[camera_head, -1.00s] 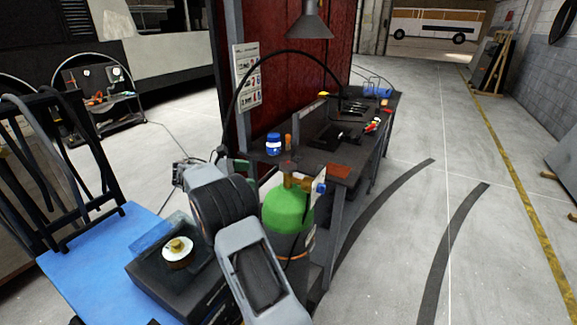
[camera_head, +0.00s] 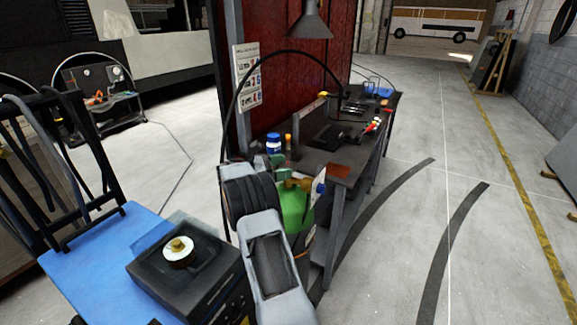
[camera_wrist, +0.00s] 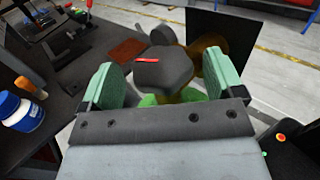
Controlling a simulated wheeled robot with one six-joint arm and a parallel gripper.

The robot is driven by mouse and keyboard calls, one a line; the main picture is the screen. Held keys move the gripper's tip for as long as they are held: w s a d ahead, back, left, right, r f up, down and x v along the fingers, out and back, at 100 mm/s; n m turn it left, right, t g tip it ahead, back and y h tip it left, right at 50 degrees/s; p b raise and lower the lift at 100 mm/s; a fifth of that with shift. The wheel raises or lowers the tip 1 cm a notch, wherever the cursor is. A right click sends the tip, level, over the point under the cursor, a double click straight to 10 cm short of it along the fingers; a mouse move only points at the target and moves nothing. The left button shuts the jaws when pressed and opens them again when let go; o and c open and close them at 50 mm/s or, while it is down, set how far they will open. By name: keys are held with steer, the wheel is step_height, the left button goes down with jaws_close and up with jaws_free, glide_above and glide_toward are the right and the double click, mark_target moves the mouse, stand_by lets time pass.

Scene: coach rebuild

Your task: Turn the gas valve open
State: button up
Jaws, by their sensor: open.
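The green gas cylinder (camera_head: 295,207) stands beside the workbench in the head view, partly hidden behind my arm. In the wrist view its valve knob (camera_wrist: 165,72) is a dark grey, many-sided knob with a red mark on top. Brass fittings (camera_wrist: 207,46) show beyond it, and a bit of green cylinder shows below. My gripper (camera_wrist: 163,64) is open, with one green pad on each side of the knob and a visible gap to both. Whether the pads are level with the knob is hard to tell. In the head view my arm mostly hides the gripper.
A black hose arches above. Open floor (camera_head: 400,220) lies to the right.

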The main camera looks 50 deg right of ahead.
steer(key=shift+x, duration=1.2)
steer(key=shift+c, duration=0.5)
steer(key=c, duration=0.8)
